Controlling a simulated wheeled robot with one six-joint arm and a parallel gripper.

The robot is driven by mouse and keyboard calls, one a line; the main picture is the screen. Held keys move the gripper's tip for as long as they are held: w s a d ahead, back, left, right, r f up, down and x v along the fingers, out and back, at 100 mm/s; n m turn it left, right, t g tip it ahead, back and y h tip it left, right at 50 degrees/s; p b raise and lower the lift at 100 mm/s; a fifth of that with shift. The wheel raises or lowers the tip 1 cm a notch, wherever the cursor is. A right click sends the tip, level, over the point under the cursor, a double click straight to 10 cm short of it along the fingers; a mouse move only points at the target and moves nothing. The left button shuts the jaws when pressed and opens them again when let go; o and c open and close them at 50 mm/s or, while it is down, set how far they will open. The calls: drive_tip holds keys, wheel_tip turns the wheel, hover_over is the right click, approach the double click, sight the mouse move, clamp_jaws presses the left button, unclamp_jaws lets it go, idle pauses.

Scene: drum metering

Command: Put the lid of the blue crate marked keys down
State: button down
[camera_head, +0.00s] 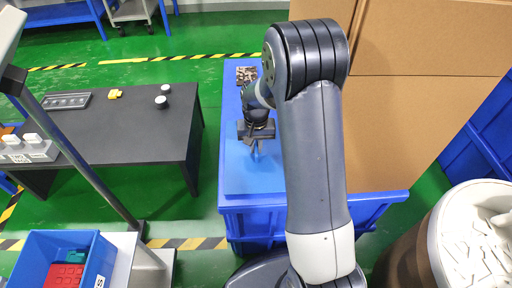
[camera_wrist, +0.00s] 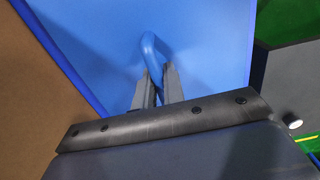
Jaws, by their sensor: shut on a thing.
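The blue crate (camera_head: 236,222) stands in the middle of the head view, largely behind my arm. Its blue lid (camera_head: 237,178) has a smooth flat face and fills much of the wrist view (camera_wrist: 205,30). A blue loop handle (camera_wrist: 150,45) stands out from the lid. My gripper (camera_wrist: 158,85) is shut on this handle, with a finger at each side of it. In the head view my gripper (camera_head: 254,150) is over the lid. No marking reading keys is visible on the crate. My arm hides the lid's right part.
A dark table (camera_head: 130,125) stands to the left, apart from the crate. Large brown cardboard boxes (camera_head: 420,120) stand behind and to the right. A drum with white pieces (camera_head: 475,235) is at the lower right. A small blue bin (camera_head: 35,255) is at the lower left.

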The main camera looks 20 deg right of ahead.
sight(256, 145)
drive_tip(key=shift+f, duration=0.1)
drive_tip(key=c, duration=1.5)
unclamp_jaws()
drive_tip(key=shift+f, duration=0.15)
wheel_tip(256, 145, up, 12)
drive_tip(key=p, duration=0.3)
drive_tip(key=shift+r, duration=0.2)
